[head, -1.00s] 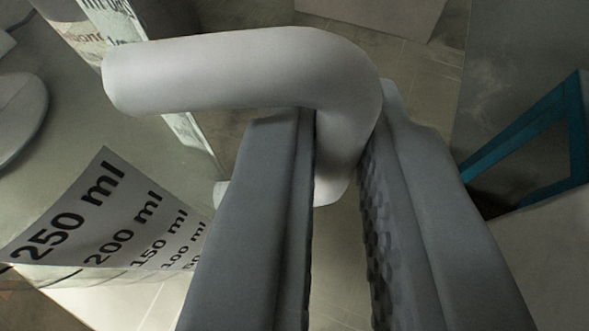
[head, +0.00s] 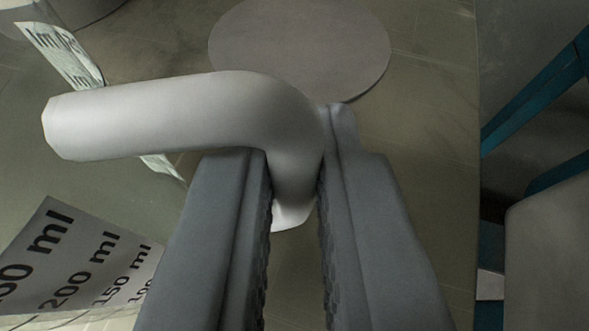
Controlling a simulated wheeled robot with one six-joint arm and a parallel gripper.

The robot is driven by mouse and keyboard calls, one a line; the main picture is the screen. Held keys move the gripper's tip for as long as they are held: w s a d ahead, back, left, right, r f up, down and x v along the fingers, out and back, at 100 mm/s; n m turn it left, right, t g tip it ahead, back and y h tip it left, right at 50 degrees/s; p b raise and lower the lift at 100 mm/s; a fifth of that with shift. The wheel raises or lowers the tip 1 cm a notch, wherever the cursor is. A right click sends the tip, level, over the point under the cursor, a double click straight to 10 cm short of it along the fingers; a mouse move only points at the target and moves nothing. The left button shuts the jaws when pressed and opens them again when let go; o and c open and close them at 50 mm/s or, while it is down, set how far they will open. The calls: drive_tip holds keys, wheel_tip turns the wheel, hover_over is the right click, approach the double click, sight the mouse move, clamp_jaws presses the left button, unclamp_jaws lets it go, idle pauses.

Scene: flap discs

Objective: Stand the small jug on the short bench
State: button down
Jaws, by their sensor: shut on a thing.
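The small jug shows at the left as a clear body with a printed millilitre scale (head: 85,265) and a thick white handle (head: 165,115). My gripper (head: 290,165) is shut on the handle, with one grey finger on each side of its bent part. The jug's body lies to the left of my fingers and is cut off by the frame edge, so its base is not clear to see. I cannot tell which surface in view is the short bench.
A flat grey round shape (head: 300,45) lies beyond the handle, on or above the tiled floor (head: 430,150). At the right are teal bars (head: 535,95) and a pale grey rounded block (head: 550,250). Part of a pale round object is at the top left.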

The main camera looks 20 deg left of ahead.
drive_tip(key=c, duration=1.5)
unclamp_jaws()
drive_tip(key=shift+f, duration=0.1)
drive_tip(key=shift+s+d+r, duration=0.1)
drive_tip(key=shift+s+r, duration=0.25)
drive_tip(key=v, duration=1.1)
drive_tip(key=shift+s, duration=0.1)
